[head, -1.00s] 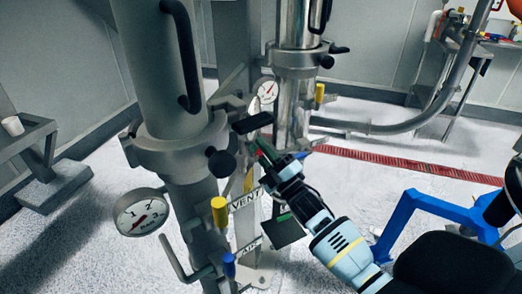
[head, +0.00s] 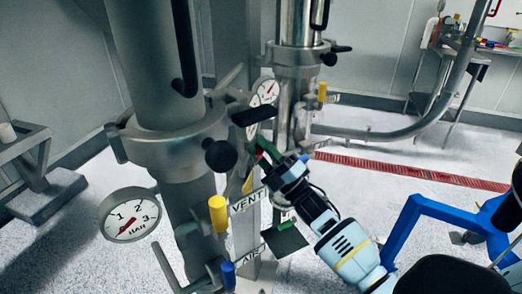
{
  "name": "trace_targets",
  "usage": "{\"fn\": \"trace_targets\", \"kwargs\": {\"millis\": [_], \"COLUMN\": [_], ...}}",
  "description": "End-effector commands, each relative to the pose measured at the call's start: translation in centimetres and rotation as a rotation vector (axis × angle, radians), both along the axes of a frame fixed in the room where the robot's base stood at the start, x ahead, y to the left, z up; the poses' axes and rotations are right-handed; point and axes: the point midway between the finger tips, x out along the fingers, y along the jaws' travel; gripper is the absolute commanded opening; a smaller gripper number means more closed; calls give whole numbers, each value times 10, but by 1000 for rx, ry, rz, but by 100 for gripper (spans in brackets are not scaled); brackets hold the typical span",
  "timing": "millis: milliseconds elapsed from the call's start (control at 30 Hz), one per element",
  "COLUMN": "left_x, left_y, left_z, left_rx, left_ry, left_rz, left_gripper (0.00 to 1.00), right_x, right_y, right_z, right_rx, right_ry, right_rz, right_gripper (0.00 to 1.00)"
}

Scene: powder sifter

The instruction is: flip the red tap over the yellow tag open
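My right gripper (head: 265,152) reaches in from the lower right, with its fingertips at the pipework behind the near steel column. A small patch of red (head: 254,150) shows right at the fingertips. It is probably the red tap, but it is mostly hidden and I cannot tell its angle or whether the fingers touch it. A green finger covers part of that spot. A small yellow piece (head: 248,183), possibly the yellow tag, shows just below, above the VENT label (head: 248,201). Whether the fingers are open or shut is not clear. My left gripper is not in view.
A yellow-handled tap (head: 218,214) and a blue-handled one (head: 228,272) stand nearer, with a round gauge (head: 130,214) at left. A black knob (head: 221,155) and black lever (head: 254,115) crowd the column near the gripper. A blue frame (head: 410,220) stands at right.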

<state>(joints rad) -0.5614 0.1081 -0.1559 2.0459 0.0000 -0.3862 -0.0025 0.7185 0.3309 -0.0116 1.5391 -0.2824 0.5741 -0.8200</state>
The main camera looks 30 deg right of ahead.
Motion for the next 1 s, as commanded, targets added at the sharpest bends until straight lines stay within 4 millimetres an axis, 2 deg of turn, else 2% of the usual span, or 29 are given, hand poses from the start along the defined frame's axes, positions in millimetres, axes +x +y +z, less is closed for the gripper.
{"fn": "trace_targets", "kwargs": {"millis": [367, 800, 1000], "left_x": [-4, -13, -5], "left_y": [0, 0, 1], "left_z": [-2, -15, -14], "left_rx": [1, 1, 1], "left_ry": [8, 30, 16], "left_rz": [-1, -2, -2], "left_gripper": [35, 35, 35], "right_x": [-3, -49, -58], "right_y": [-2, -21, -25], "right_z": [-3, -41, -46], "right_rx": [1, 1, 1], "right_ry": [1, 3, 1], "right_rz": [0, 0, 0], "right_gripper": [38, 38, 38]}}
